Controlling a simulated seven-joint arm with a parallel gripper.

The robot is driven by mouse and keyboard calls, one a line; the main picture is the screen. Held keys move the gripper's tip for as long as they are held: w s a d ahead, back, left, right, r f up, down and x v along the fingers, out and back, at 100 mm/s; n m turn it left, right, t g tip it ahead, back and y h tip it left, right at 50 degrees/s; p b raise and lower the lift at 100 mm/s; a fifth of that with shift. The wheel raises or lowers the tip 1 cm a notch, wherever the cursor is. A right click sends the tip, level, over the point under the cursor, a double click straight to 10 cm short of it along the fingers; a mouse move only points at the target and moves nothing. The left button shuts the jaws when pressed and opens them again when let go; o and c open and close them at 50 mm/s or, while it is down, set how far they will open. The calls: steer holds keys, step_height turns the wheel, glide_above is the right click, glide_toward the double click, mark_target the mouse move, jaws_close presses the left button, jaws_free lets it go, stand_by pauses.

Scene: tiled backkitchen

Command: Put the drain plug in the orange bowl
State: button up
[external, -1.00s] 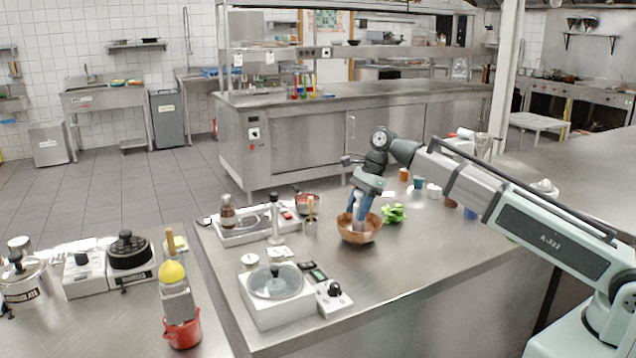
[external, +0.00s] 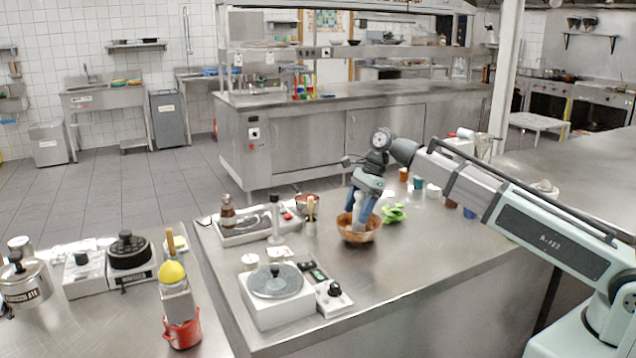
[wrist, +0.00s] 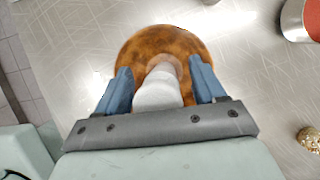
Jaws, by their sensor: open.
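The orange-brown bowl (external: 357,236) stands on the steel counter under my gripper (external: 360,218), and its round rim and inside show in the wrist view (wrist: 190,42). My gripper (wrist: 159,68) points down into the bowl with its two blue fingers apart. A pale, whitish cylindrical piece (wrist: 158,92) is between the fingers, with a pinkish far end over the bowl; it also shows in the external view (external: 358,208). It may be the drain plug, but its shape does not make that certain. Whether it touches the bowl's bottom is hidden.
A green leafy item (external: 393,213) lies right of the bowl. Small cups, including an orange one (external: 404,174), stand behind it. A lidded white appliance (external: 277,292), a small scale (external: 333,298) and several utensils are to the left. The counter front of the bowl is clear.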

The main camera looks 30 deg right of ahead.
steer(key=v, duration=1.2)
steer(key=shift+o, duration=0.5)
steer(key=shift+r, duration=0.1)
